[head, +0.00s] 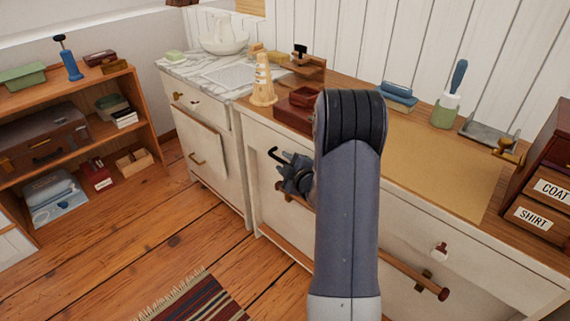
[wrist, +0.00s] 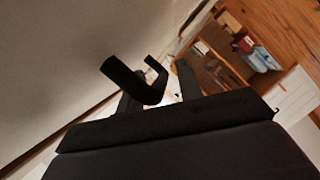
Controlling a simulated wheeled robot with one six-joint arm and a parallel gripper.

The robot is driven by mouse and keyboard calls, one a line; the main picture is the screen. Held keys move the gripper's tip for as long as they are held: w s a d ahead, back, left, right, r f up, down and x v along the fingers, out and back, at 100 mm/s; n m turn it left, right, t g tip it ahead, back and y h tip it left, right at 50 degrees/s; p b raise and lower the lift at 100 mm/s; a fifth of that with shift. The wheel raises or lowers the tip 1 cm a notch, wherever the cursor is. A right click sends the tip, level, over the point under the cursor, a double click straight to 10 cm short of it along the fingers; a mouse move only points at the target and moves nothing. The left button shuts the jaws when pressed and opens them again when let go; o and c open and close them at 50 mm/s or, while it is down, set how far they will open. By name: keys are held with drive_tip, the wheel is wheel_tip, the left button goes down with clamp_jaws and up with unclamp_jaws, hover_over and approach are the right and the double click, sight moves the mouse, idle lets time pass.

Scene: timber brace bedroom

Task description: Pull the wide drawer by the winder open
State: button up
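The long cream cabinet (head: 254,131) has a wide front, and its drawer edges are partly hidden behind my arm. A dark U-shaped pull (head: 275,153) stands out from it at the left; it also shows in the wrist view (wrist: 150,95). My gripper (head: 292,168) is close to this pull, with its fingers apart. In the wrist view my fingers (wrist: 158,95) are around or just short of the pull; I cannot tell whether they touch it. A wooden device with a dark knob (head: 305,62), perhaps the winder, stands on the cabinet top.
A wooden rail (head: 415,275) and a white knob (head: 440,250) stick out from the cabinet front at the right. A marble-topped cabinet (head: 205,150) stands at the left. The wooden floor (head: 165,235) before it is clear, with a striped rug (head: 200,303) nearby.

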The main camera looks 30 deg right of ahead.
clamp_jaws()
idle(0.4)
